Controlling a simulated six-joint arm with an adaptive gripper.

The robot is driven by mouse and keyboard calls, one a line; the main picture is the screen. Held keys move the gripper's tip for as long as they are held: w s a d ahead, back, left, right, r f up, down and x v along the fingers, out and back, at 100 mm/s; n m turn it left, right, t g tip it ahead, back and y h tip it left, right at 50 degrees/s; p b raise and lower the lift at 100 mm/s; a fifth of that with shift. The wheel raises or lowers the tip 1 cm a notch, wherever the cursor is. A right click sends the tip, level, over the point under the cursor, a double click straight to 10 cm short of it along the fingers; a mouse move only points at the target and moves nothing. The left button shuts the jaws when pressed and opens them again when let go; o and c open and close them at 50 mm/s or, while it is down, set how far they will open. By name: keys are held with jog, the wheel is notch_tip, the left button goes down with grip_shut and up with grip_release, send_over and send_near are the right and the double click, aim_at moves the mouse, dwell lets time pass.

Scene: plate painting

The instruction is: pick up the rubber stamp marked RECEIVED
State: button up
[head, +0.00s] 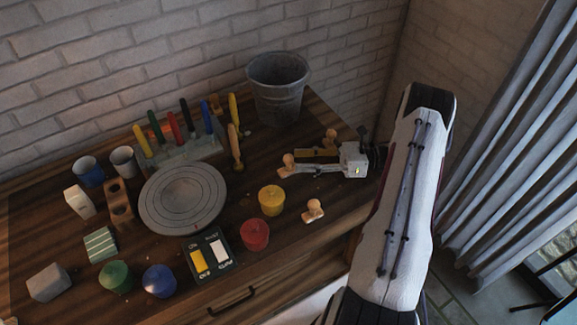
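Several small wooden stamps with round knobs are in the head view; no marking is legible, so I cannot tell which reads RECEIVED. One stamp (288,167) is at the tips of my gripper (296,162). Another stamp (330,138) stands just behind the fingers. A third stamp (313,209) is nearer the table's front edge, apart from the gripper. My gripper reaches in from the right, low over the table, fingers pointing left. I cannot tell whether the fingers are around the nearest stamp, touching it or beside it.
A grey turntable (182,199) is at left centre, with a rack of colored tools (185,150) behind. A metal bucket (277,88) stands at the back. Yellow (271,201) and red (255,235) paint pots and an ink pad case (209,254) lie in front.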

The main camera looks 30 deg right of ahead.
aim_at(289, 160)
jog(key=shift+x, duration=2.4)
grip_shut()
